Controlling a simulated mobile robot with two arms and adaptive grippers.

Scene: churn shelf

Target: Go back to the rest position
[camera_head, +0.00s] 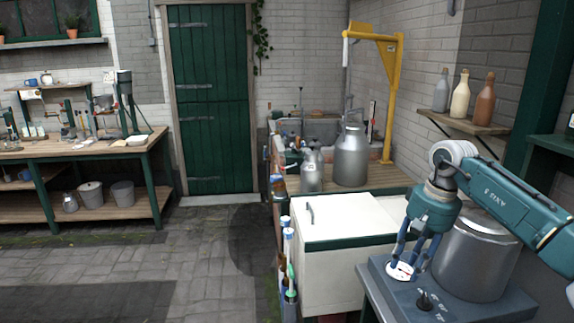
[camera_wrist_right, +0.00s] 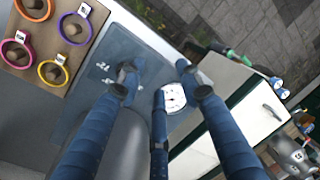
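My right gripper (camera_head: 410,262), with blue fingers, hangs pointing down over the blue-grey machine top at the right of the head view. In the right wrist view the right gripper (camera_wrist_right: 160,85) has its fingers spread apart, with nothing held between them. Behind them is a white round dial (camera_head: 400,271), which also shows in the wrist view (camera_wrist_right: 174,99). A black knob (camera_head: 425,301) sits on the machine in front of the gripper. My left gripper is in neither view.
A steel pot (camera_head: 474,258) stands on the machine close to my right arm. A white chest (camera_head: 345,228) is left of it. Milk churns (camera_head: 350,157) stand behind, below a yellow crane (camera_head: 388,95). Three bottles (camera_head: 460,95) stand on a wall shelf. The floor at left is clear.

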